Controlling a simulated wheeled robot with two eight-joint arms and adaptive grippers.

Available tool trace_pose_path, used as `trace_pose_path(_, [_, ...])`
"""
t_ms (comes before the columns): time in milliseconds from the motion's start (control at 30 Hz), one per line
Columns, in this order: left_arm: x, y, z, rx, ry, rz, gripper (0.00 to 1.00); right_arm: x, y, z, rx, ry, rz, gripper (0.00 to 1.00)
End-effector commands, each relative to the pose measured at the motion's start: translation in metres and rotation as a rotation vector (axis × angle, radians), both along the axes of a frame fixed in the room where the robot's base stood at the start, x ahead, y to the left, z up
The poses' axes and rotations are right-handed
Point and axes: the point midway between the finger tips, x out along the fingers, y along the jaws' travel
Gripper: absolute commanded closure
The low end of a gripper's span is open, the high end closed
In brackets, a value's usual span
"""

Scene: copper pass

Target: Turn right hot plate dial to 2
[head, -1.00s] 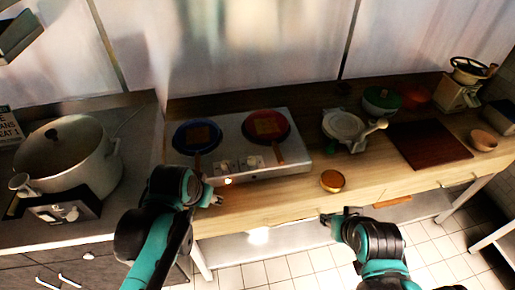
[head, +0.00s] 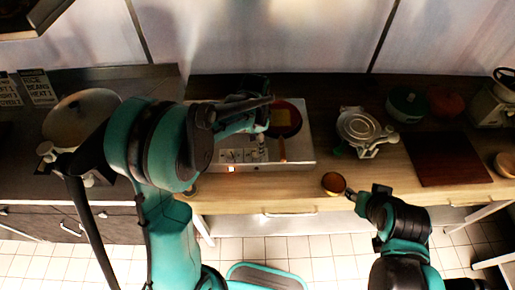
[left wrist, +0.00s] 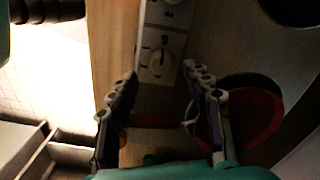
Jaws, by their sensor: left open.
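The hot plate (head: 303,150) stands on the wooden counter with a red pan (head: 285,118) on its right burner. The right dial (left wrist: 160,63) shows in the left wrist view; its numbers are too small to read surely. The left dial (left wrist: 172,4) is partly cut off at the top edge. My left gripper (left wrist: 160,72) is open, its fingers on either side of the right dial in that view; I see no contact. In the head view my left arm covers the left burner. My right gripper (head: 352,193) is beside a small copper-coloured bowl (head: 333,184); its jaws are unclear.
The red pan's handle (head: 282,150) points forward beside the dials. Wall signs (head: 38,88) hang at left.

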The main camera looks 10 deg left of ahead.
Motion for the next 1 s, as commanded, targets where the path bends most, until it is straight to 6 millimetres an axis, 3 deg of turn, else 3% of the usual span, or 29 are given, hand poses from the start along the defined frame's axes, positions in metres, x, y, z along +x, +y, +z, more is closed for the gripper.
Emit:
trace_pose_path(100, [0.0, 0.0, -0.022, 0.0, -0.001, 0.001, 0.51, 0.0, 0.0, -0.005, 0.0, 0.0, 0.0, 0.6])
trace_pose_path(233, [0.001, 0.0, -0.037, 0.0, -0.001, 0.001, 0.51, 0.0, 0.0, -0.008, 0.0, 0.0, 0.0, 0.6])
trace_pose_path(600, [0.0, 0.0, -0.043, 0.0, -0.001, 0.002, 0.51, 0.0, 0.0, -0.008, 0.0, 0.0, 0.0, 0.6])
trace_pose_path(667, [0.0, 0.0, -0.043, 0.0, -0.001, 0.002, 0.64, 0.0, 0.0, -0.008, 0.0, 0.0, 0.0, 0.6])
trace_pose_path(800, [0.0, 0.0, -0.043, 0.0, -0.001, 0.002, 1.0, 0.0, 0.0, -0.008, 0.0, 0.0, 0.0, 0.6])
trace_pose_path(1000, [0.0, 0.0, -0.043, 0.0, -0.001, 0.005, 1.0, 0.0, 0.0, -0.008, 0.0, 0.0, 0.0, 0.6])
